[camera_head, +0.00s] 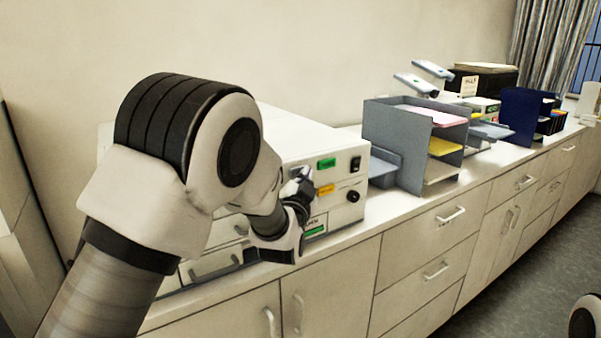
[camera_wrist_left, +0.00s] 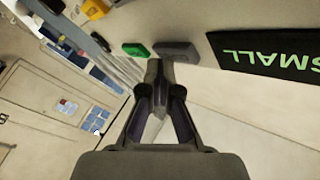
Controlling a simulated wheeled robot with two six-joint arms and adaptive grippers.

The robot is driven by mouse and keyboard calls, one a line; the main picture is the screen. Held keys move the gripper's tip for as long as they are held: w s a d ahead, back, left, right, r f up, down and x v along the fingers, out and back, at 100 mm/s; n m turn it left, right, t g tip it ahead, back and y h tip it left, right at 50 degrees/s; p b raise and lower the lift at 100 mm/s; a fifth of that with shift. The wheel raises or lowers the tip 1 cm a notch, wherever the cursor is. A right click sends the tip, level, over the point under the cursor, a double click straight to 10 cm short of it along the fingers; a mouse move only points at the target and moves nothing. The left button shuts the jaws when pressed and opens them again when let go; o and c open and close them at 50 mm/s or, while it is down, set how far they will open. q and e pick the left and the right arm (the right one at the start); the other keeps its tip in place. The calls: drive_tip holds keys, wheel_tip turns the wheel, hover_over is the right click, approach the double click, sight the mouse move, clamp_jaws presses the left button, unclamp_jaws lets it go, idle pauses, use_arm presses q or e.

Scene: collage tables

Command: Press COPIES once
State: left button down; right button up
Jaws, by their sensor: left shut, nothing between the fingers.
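A white copier-like machine (camera_head: 345,205) stands on the counter. I cannot read which key is COPIES. My left gripper (camera_head: 302,182) is shut and empty in front of this panel and hides part of it. A dark display (camera_wrist_left: 265,52) reads SMALL upside down.
A grey tray rack (camera_head: 395,135) with coloured papers stands right of the machine. Farther along are more devices and a dark blue rack (camera_head: 525,115). The counter has drawers and handles below its front edge. Open floor (camera_head: 500,270) lies at the right.

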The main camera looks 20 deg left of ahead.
use_arm(q)
drive_tip(key=shift+w+a, duration=0.25)
drive_tip(key=shift+a, duration=0.1)
idle(0.4)
drive_tip(key=shift+s+d, duration=0.55)
drive_tip(key=shift+d, duration=0.15)
drive_tip(key=shift+b, duration=0.3)
